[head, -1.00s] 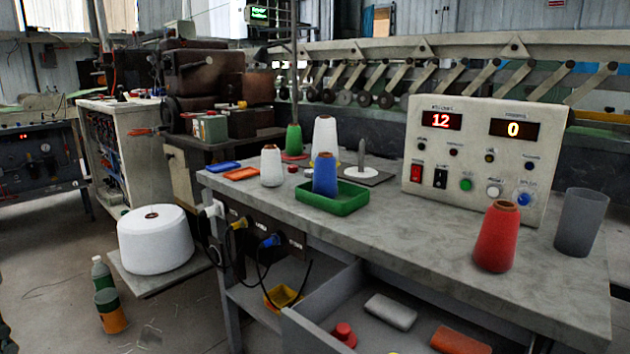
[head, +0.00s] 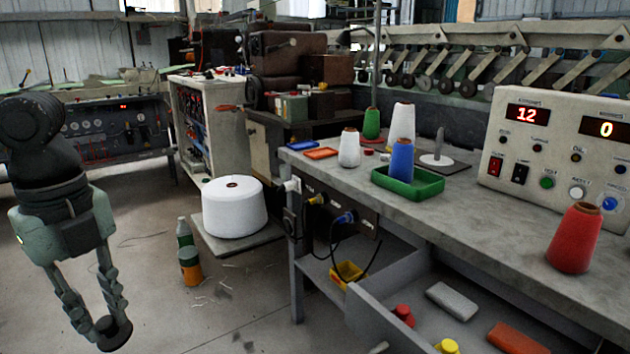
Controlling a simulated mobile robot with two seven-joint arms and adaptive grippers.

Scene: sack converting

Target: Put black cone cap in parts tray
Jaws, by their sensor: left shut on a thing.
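My left gripper (head: 98,318) hangs in the lower left of the head view, pointing down over the open floor, away from the workbench. It is shut on a small dark round piece, the black cone cap (head: 115,338), held at the fingertips. My right gripper is not in view.
The grey workbench (head: 480,215) has an open drawer (head: 390,315) with red, yellow, grey and orange pieces. White and green cones stand near the tray. A red cone (head: 575,238) and a control box (head: 550,150) are at right. A large white spool (head: 233,210) and bottle (head: 184,233) stand left.

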